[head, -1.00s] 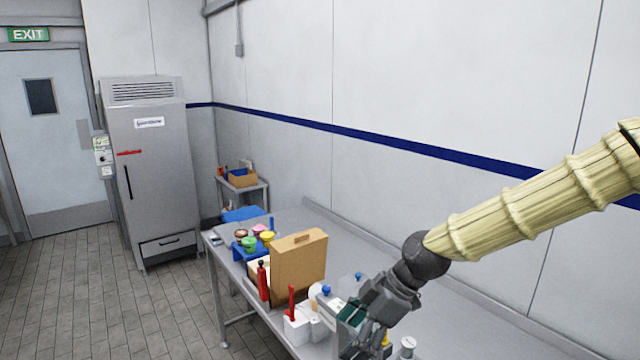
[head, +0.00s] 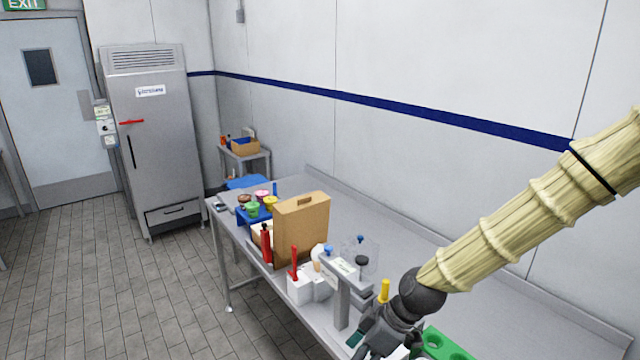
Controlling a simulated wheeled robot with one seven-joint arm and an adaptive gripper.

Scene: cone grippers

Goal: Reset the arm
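My arm (head: 530,215), in a cream ribbed sleeve, reaches in from the right side of the head view. It slopes down to a dark round wrist joint (head: 422,293). My gripper (head: 372,340) is below that joint, low over the front part of the metal table (head: 400,245). Its fingers are small, dark and partly cut off by the bottom edge, so I cannot tell whether they are open or shut. A dark green patch shows beside the fingers; I cannot tell whether it is held.
Near my gripper stand a grey T-shaped stand (head: 345,285), a yellow upright piece (head: 384,290) and a green holder (head: 440,346). Further left are a white box (head: 300,288), a red bottle (head: 266,243), a brown case (head: 300,228) and coloured tubs (head: 252,208). The table's back strip is clear.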

